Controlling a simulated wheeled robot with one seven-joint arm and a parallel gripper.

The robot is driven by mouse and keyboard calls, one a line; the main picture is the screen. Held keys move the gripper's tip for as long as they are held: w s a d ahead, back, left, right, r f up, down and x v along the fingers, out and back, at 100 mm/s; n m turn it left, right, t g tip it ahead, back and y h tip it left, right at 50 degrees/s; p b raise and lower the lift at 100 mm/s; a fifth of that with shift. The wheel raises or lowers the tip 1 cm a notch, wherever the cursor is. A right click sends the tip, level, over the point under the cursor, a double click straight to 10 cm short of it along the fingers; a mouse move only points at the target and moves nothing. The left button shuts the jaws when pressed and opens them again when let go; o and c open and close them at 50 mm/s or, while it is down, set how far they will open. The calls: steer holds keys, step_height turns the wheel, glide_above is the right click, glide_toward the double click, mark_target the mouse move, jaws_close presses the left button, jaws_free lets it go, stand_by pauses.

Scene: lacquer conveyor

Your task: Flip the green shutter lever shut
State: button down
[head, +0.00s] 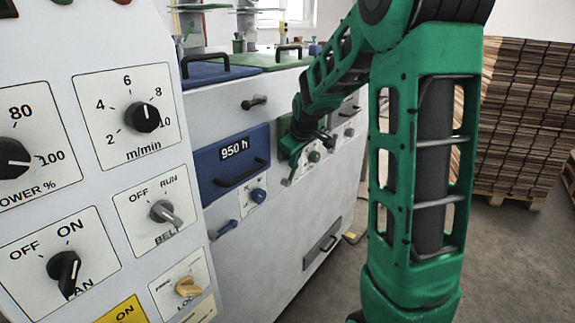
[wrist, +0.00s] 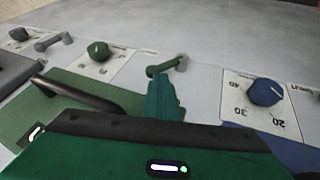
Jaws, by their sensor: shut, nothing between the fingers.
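The green shutter lever (wrist: 154,71) shows in the wrist view on the pale machine front. Its green end lies to the left and its grey pivot to the right. My gripper (wrist: 163,82) is shut and empty, its green fingers reaching up to just below the lever. I cannot tell whether they touch it. In the head view my gripper (head: 292,168) is at the machine front, left of a green knob (head: 314,156).
The wrist view shows a blue dial (wrist: 265,92) right of the lever, a green knob (wrist: 98,50) and grey lever (wrist: 54,42) left, and a black handle (wrist: 80,96) on a green panel. In the head view, a blue drawer (head: 210,168) stands left of my gripper.

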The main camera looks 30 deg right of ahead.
steer(key=shift+w+d, duration=0.15)
steer(key=shift+d, duration=0.3)
stand_by(0.4)
steer(key=v, duration=1)
steer(key=shift+r, duration=0.2)
steer(key=s+a+f+m+g, duration=0.2)
steer(key=s+f+m, duration=0.1)
steer(key=s, duration=0.8)
steer(key=s+a+f+m+g+y, duration=0.1)
steer(key=s+a+f+m+g, duration=0.1)
steer(key=s, duration=0.9)
steer(key=s+a+f+m+g+y, duration=0.1)
steer(key=s+a+f+m+g, duration=0.1)
steer(key=s, duration=1)
step_height(320, 180, down, 3)
steer(key=shift+a+f+m, duration=0.1)
steer(key=shift+a+m, duration=0.45)
steer(key=shift+m, duration=0.65)
steer(key=shift+w+a, duration=0.1)
